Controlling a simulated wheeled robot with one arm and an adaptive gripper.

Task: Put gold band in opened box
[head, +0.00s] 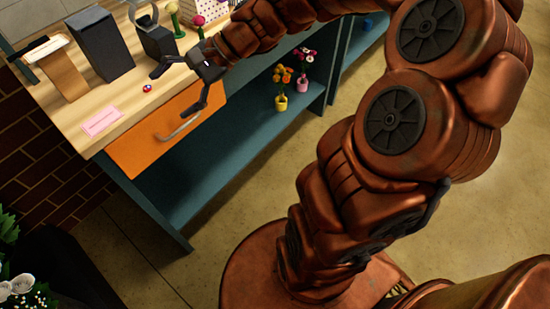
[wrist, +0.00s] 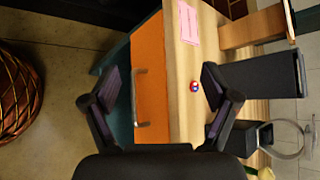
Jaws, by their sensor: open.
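My gripper (head: 170,93) is open and empty, its fingers spread by the front edge of the wooden counter (head: 65,112). In the wrist view, my gripper (wrist: 161,72) spans the counter edge and the orange drawer front (wrist: 148,75). A small red, white and blue round item (head: 147,88) lies on the counter near a fingertip; it also shows in the wrist view (wrist: 194,86). A greyish hoop (wrist: 283,140) stands at a dark box-like object (wrist: 243,137). I cannot make out a clear gold band or tell which object is the opened box.
A tall dark block (head: 101,45), a wooden stand (head: 60,72) and a pink card (head: 101,121) are on the counter. The orange drawer (head: 140,145) has a metal handle. Potted flowers (head: 281,101) stand on the lower teal shelf.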

